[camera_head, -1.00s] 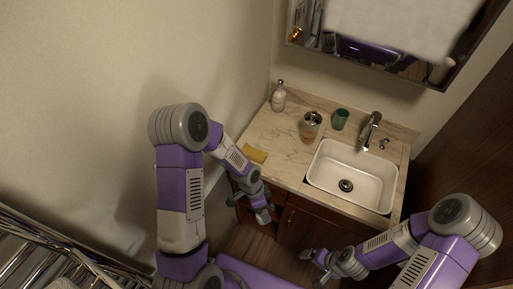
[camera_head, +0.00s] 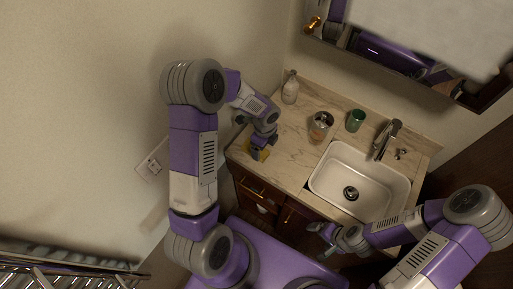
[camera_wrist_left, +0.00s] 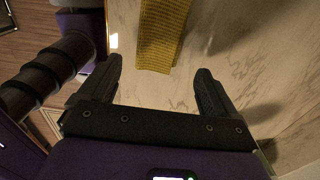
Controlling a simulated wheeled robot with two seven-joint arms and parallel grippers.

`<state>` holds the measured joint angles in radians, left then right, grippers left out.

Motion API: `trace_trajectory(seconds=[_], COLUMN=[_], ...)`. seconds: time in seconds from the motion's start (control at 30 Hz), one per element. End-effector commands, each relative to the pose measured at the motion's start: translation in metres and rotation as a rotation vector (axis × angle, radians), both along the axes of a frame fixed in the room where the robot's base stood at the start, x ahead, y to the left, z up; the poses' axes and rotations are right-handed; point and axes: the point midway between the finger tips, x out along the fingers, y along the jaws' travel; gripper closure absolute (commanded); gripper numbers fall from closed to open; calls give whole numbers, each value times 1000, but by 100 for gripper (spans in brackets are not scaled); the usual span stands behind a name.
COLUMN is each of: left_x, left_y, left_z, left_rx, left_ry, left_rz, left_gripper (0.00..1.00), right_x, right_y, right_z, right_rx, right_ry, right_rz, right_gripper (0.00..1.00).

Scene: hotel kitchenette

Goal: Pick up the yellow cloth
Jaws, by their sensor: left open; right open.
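The yellow cloth (camera_head: 262,154) lies flat on the marble counter near its left front edge, partly hidden by my left gripper (camera_head: 257,151) in the head view. In the left wrist view the cloth (camera_wrist_left: 162,35) shows as a woven yellow strip beyond the fingertips. My left gripper (camera_wrist_left: 157,80) is open and empty, with the cloth ahead of the gap between its fingers. I cannot tell its exact height above the counter. My right gripper (camera_head: 322,241) is open and empty, low in front of the cabinet below the sink.
On the counter (camera_head: 290,130) stand a soap bottle (camera_head: 290,90), a metal-topped container (camera_head: 321,126) and a green cup (camera_head: 355,120). The white sink (camera_head: 350,165) with its faucet (camera_head: 388,138) is to the right. A wall is at the left, and a mirror cabinet (camera_head: 400,60) hangs above.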

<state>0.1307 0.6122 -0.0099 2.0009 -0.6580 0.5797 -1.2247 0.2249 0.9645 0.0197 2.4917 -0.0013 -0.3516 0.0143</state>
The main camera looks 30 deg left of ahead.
Motion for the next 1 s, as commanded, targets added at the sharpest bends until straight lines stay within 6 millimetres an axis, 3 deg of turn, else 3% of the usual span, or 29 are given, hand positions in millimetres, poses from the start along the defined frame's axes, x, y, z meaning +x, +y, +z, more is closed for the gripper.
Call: trace_trajectory(seconds=[0.23, 0.53, 0.9, 1.0], left_x=[-5, -5, -5, -5], left_y=[0, 1, 1, 1], left_z=[-36, -41, -41, -41], left_rx=[-1, -1, -1, -1], left_ry=[2, -1, 0, 0], left_rz=[0, 2, 2, 2], left_gripper=[8, 8, 64, 69], right_x=[1, 1, 1, 1], right_y=[0, 0, 0, 0], right_z=[-4, -4, -4, -4], right_rx=[0, 0, 0, 0], right_ry=[-1, -2, -2, -1], right_rz=[0, -1, -1, 0], right_gripper=[9, 9, 9, 9])
